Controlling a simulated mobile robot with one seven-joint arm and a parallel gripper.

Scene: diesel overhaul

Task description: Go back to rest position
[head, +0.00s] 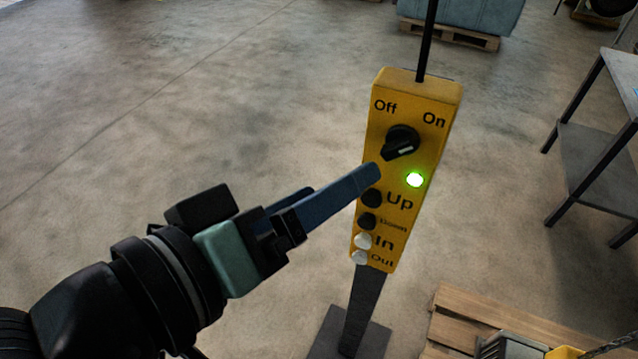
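My gripper (366,180) reaches in from the lower left, with its blue fingers pointing at a yellow control box (440,100). The fingertips overlap the box's left edge in the picture, near the upper black button beside "Up"; I cannot tell whether they touch it. The fingers look close together, one mostly behind the other, with nothing seen between them. The black rotary knob (400,142) sits between "Off" and "On". A green light (415,180) glows below it. Black buttons (368,221) and white buttons (362,241) run down the left side.
The box stands on a dark post (362,305) with a flat base (375,340). A wooden pallet (460,315) lies at the lower right. A grey metal table (600,165) stands at the right. A bluish block on a pallet (450,33) is at the back. The floor at left is clear.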

